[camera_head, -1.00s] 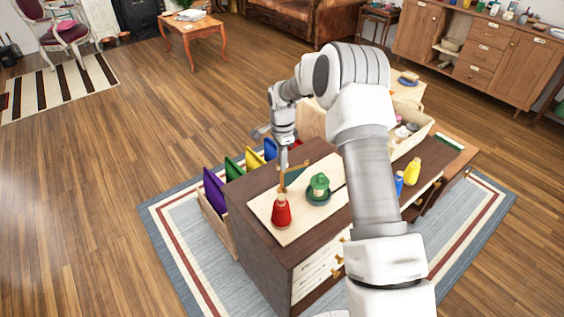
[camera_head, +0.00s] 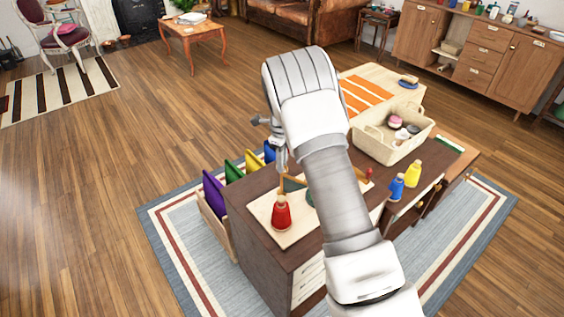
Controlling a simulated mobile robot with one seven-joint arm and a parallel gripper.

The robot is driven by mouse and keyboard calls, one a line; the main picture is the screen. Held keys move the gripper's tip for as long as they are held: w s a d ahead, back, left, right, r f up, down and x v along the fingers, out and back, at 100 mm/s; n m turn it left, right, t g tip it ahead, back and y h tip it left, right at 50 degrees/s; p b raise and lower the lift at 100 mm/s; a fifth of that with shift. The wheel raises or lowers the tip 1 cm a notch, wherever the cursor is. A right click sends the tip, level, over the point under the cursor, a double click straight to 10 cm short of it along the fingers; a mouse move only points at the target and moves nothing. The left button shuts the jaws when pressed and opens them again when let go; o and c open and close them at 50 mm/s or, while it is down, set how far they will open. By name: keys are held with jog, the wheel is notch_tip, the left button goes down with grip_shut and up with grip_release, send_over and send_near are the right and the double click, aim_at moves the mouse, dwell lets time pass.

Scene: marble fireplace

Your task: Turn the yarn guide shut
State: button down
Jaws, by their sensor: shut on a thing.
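The yarn guide (camera_head: 283,183), a thin orange-brown frame, stands on the pale board (camera_head: 266,222) on top of the dark cabinet, behind the red cone. My gripper (camera_head: 282,167) points down at the guide's upper end and is shut on it; the fingertips are small and hard to make out. The guide's right part is hidden behind my arm. The red yarn cone (camera_head: 281,214) stands upright on the board, in front of the guide. A green base (camera_head: 310,198) shows only slightly at my arm's edge.
Blue (camera_head: 396,187) and yellow (camera_head: 412,174) cones stand right of my arm. A cream basket (camera_head: 375,148) with several rolls sits behind them. Purple, green, yellow and blue panels (camera_head: 214,192) stand in a rack along the cabinet's left side.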

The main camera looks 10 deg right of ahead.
jog(key=shift+m+p, duration=0.65)
jog(key=shift+m, duration=1.65)
jog(key=c, duration=0.9)
grip_release()
notch_tip(320, 180, up, 17)
jog(key=shift+r+p, duration=0.2)
jog(key=shift+p, duration=0.35)
jog(key=shift+r, duration=0.1)
